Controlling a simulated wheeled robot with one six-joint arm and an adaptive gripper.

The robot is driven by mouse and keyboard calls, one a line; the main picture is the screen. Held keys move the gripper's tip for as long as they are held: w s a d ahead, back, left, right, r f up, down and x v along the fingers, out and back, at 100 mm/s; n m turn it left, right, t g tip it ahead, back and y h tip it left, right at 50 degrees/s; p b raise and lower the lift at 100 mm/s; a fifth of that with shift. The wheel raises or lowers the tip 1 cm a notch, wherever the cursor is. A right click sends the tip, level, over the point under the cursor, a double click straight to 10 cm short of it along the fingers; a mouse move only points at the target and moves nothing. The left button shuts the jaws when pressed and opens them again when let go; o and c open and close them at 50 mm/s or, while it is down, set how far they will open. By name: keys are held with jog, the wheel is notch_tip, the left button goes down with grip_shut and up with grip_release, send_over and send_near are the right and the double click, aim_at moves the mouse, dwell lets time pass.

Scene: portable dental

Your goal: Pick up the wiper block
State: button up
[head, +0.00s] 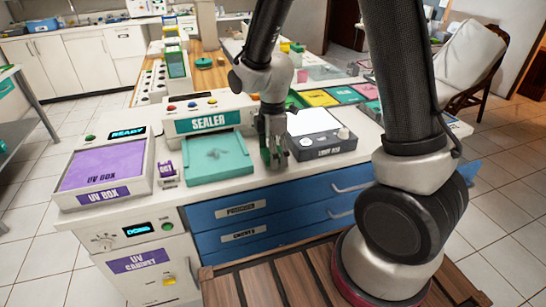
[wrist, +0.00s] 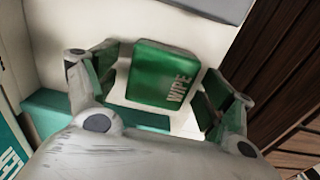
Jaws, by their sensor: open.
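The wiper block is a green rounded block marked WIPE (wrist: 163,73), on a white surface in the middle of the wrist view. My gripper (wrist: 160,82) is open, with one finger on each side of the block. A narrow pale gap shows between the block and the left finger; the right finger is close to the block's edge, and I cannot tell whether it touches. In the head view my gripper (head: 273,153) points down at the counter, between the teal sealer tray and the lamp box. There the fingers mostly hide the block.
The teal tray (head: 218,160) of the sealer (head: 210,120) is close on the left. The lamp box (head: 325,146) is close on the right. The purple UV box (head: 103,170) stands farther left. Blue drawers (head: 245,215) are below the counter's front edge.

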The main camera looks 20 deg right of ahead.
jog(key=c, duration=1.2)
notch_tip(320, 180, up, 10)
jog(key=shift+f, duration=0.1)
